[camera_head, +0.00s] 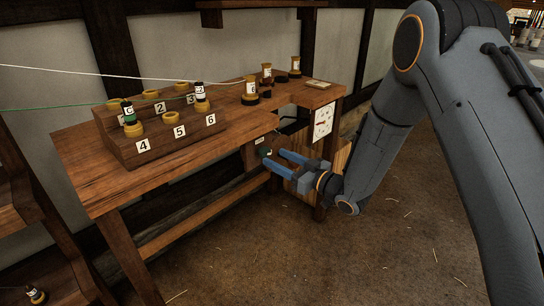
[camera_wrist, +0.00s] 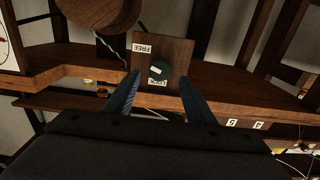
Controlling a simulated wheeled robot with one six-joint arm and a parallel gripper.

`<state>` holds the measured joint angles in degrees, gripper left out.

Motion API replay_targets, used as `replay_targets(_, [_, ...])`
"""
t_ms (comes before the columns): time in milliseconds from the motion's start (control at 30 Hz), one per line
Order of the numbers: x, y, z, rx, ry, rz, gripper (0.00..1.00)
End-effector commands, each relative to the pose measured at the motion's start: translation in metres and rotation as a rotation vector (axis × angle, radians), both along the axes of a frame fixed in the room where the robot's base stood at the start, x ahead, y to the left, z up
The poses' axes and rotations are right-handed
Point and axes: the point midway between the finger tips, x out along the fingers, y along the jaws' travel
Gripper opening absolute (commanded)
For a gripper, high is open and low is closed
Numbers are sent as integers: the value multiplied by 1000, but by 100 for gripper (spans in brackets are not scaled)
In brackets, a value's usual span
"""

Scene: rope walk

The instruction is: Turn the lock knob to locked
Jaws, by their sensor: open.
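The lock knob (camera_wrist: 159,70) is a dark green round knob with a pale mark, on a brown wooden plate (camera_wrist: 176,50). In the wrist view a FREE label (camera_wrist: 142,48) is at the plate's upper left and a LOCK label (camera_wrist: 153,83) just below the knob. Which label the mark points to I cannot tell. In the head view the knob (camera_head: 265,152) is small, under the bench's front edge. My gripper (camera_head: 271,156) is open and empty, its blue fingers pointing at the plate. In the wrist view the fingertips flank the knob with gaps on both sides.
The workbench (camera_head: 85,165) bears a stepped numbered rack (camera_head: 170,150) with spools and several more spools behind. A white dial panel (camera_head: 322,121) hangs right of the knob. Green and white lines cross above the bench. The floor (camera_head: 390,245) in front is clear except for straw.

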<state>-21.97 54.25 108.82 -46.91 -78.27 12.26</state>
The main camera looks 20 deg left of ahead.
Motion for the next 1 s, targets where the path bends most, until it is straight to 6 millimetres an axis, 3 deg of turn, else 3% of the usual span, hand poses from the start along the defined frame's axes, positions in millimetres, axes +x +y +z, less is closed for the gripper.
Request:
replay_targets(233, [11,28,0,0,0,0,50])
replay_targets(600, [14,33,0,0,0,-2,50])
replay_targets(833, [14,33,0,0,0,-2,11])
replay_targets(1000, [14,33,0,-2,-5,-2,10])
